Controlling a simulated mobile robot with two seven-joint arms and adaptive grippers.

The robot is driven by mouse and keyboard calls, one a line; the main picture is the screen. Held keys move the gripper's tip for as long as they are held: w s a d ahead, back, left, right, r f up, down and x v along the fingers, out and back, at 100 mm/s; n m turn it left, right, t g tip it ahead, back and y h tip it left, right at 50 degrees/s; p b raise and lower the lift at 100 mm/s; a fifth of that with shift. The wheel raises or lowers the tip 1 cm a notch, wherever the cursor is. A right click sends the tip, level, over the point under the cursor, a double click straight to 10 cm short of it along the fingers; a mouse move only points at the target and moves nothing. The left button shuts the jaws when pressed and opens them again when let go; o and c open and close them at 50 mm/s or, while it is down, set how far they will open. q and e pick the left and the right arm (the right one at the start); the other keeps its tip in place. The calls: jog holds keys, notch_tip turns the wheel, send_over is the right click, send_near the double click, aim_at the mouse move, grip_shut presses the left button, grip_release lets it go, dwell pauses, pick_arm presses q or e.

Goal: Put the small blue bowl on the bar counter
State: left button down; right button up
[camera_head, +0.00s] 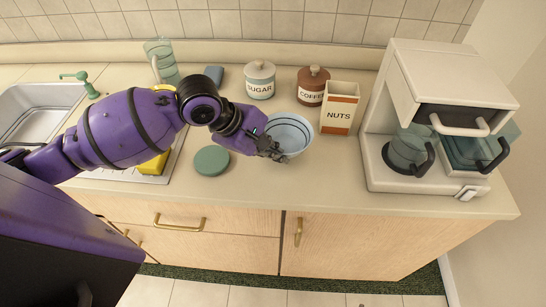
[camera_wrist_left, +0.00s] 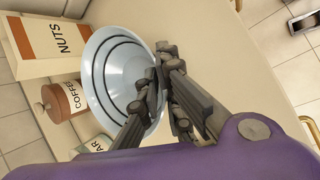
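The small blue bowl (camera_head: 291,130) is pale blue with dark rings inside. It is at the kitchen counter (camera_head: 330,178), in front of the canisters and left of the nuts box. My left gripper (camera_head: 275,150) is at the bowl's near-left rim. In the left wrist view the bowl (camera_wrist_left: 112,75) shows its ringed inside, and the fingers of my left gripper (camera_wrist_left: 158,88) are close together with the rim between them. I cannot tell whether the bowl touches the counter. My right gripper is not in view. No separate bar counter can be made out.
A nuts box (camera_head: 339,108), coffee canister (camera_head: 312,86) and sugar canister (camera_head: 260,80) stand behind the bowl. A coffee machine (camera_head: 400,100) is at right. A green disc (camera_head: 211,160) lies left, near a yellow sponge (camera_head: 155,164) and sink (camera_head: 40,110). The counter's front right is clear.

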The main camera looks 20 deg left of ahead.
pick_arm(q)
notch_tip(320, 180, down, 3)
jog(key=shift+r, duration=0.1)
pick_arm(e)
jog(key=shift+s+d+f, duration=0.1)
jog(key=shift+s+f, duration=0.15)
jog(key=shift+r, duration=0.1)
pick_arm(q)
jog(key=c, duration=2.1)
grip_release()
jog(key=shift+s+f, duration=0.1)
jog(key=shift+f, duration=0.15)
jog(key=shift+o, duration=0.8)
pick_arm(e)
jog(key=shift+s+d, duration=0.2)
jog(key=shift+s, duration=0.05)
